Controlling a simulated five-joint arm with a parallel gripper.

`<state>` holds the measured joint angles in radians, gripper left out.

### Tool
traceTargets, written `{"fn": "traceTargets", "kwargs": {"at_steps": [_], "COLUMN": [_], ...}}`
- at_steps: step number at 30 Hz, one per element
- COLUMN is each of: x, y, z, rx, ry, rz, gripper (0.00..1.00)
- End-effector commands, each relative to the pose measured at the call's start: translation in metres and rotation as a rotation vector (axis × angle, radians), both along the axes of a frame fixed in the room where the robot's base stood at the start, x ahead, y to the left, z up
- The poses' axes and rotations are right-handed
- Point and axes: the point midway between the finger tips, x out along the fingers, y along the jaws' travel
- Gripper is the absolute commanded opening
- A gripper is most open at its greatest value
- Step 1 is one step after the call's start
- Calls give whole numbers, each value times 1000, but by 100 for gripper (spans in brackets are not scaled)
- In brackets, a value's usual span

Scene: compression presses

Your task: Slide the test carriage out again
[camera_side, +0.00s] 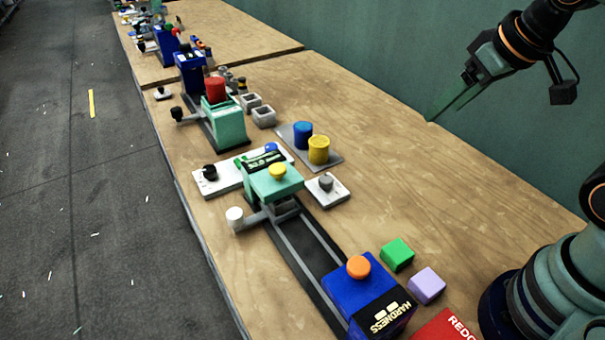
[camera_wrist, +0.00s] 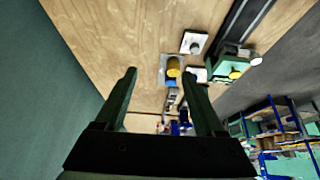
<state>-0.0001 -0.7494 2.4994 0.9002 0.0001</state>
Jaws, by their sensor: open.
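A blue block marked HARDNESS (camera_side: 358,296), with an orange knob on top, sits at the near end. I cannot tell for certain which of these is the test carriage. My gripper (camera_side: 438,115) is open and empty, above the bench near the green wall, apart from the track. The wrist view shows its open fingers (camera_wrist: 161,76), with the green block (camera_wrist: 226,63) to their right.
A grey tray (camera_side: 331,165) with blue and yellow cylinders stands right of the green block. White plates with a black knob (camera_side: 210,172) and a grey knob (camera_side: 326,183) flank it. Green (camera_side: 397,254) and lilac (camera_side: 427,285) cubes lie beside the HARDNESS block.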

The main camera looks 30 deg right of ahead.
Motion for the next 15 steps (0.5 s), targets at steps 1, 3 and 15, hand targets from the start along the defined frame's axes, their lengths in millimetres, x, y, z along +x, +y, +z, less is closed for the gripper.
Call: {"fn": "traceTargets", "kwargs": {"at_steps": [1,3,15], "x": [1,6,81], "y": [1,4,77], "z": [1,4,33], "rx": [1,3,30], "ry": [2,11,164], "rz": [2,9,98], "gripper": [71,71,71]}}
